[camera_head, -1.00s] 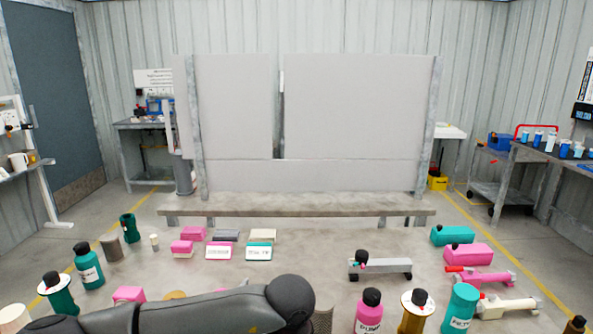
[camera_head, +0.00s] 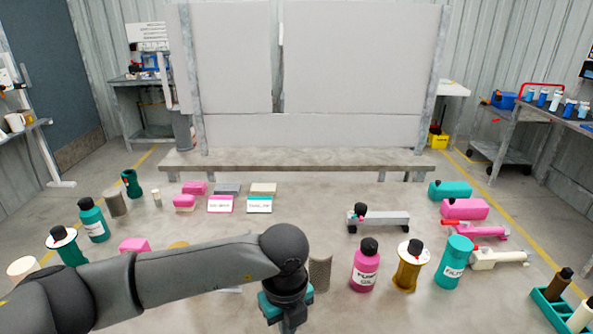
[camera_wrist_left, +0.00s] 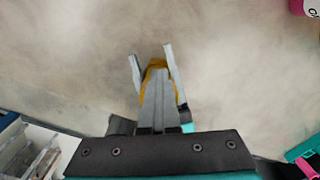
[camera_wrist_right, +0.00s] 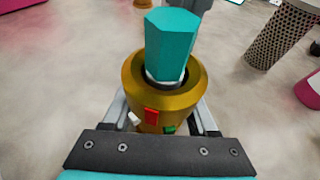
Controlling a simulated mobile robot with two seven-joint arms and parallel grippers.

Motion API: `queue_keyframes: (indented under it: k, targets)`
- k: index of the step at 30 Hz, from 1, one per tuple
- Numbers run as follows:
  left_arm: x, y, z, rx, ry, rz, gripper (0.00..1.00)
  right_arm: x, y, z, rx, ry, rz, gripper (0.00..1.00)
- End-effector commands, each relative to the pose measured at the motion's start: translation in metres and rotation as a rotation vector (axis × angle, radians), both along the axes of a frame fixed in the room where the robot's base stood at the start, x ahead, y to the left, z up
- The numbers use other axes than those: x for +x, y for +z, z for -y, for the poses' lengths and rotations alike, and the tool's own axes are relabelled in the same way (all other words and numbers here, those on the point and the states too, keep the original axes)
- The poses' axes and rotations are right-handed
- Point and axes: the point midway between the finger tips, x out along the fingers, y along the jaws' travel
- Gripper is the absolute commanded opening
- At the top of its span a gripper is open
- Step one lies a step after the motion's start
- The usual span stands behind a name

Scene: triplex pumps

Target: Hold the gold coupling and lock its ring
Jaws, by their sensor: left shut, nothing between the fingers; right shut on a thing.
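The gold coupling (camera_wrist_right: 160,85) shows in the right wrist view, with a teal hexagonal piece (camera_wrist_right: 171,42) standing out of its top. It bears a red tab (camera_wrist_right: 151,117), a green mark and a white one. My right gripper (camera_wrist_right: 160,112) is shut on it, one finger at each side. My left gripper (camera_wrist_left: 157,80) is shut and empty, pointing down. Behind its fingers a gold patch (camera_wrist_left: 154,64) shows between two pale slats; I cannot tell whether they touch. In the head view my left gripper (camera_head: 285,318) is low in the middle, its tips out of frame.
A perforated cylinder (camera_head: 320,273) stands beside my left gripper; a pink bottle (camera_head: 364,266), a gold spool (camera_head: 408,265) and a teal bottle (camera_head: 455,262) stand to its right. A teal tray (camera_head: 562,308) is at lower right. The table middle beyond is mostly clear.

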Motion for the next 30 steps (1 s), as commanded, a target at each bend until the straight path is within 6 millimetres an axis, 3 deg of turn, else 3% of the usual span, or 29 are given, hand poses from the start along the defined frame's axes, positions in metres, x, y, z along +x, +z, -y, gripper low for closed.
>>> queue_keyframes:
  k: [12, 30]
  targets:
    - [-0.012, -0.003, -0.008, 0.007, -0.006, -0.019, 0.0, 0.005, 0.003, 0.004, 0.002, -0.014, 0.009, 0.0]
    - [-0.007, -0.004, -0.014, 0.008, -0.006, -0.02, 0.0, 0.005, 0.004, 0.003, 0.003, -0.013, 0.01, 0.0]
